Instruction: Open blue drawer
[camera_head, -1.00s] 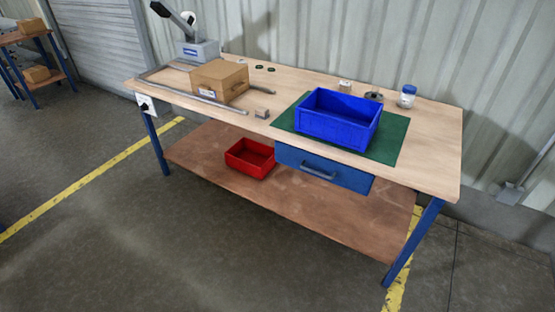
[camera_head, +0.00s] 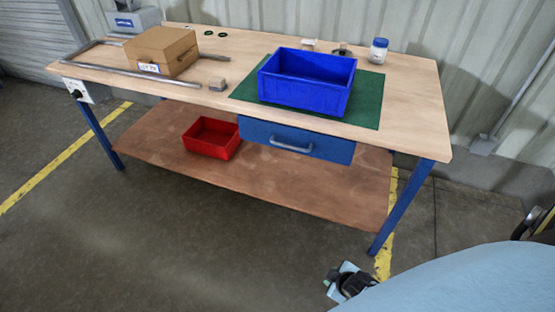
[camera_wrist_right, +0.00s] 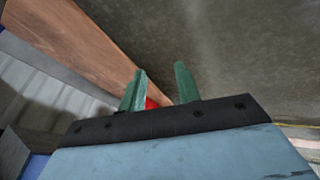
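The blue drawer (camera_head: 296,139) hangs under the front edge of the workbench top. It looks shut, with a grey bar handle (camera_head: 291,147) across its front. My right gripper (camera_wrist_right: 160,86) shows in the right wrist view with its two green fingers apart and nothing held between them. In the head view, part of my light blue arm fills the lower right corner, well below and to the right of the drawer. My left gripper is in neither view.
The workbench (camera_head: 415,110) carries a blue bin (camera_head: 305,97) on a green mat (camera_head: 367,112), a cardboard box (camera_head: 160,52) and a white jar (camera_head: 379,52). A red bin (camera_head: 211,141) sits on the lower shelf (camera_head: 270,178). The floor in front is clear.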

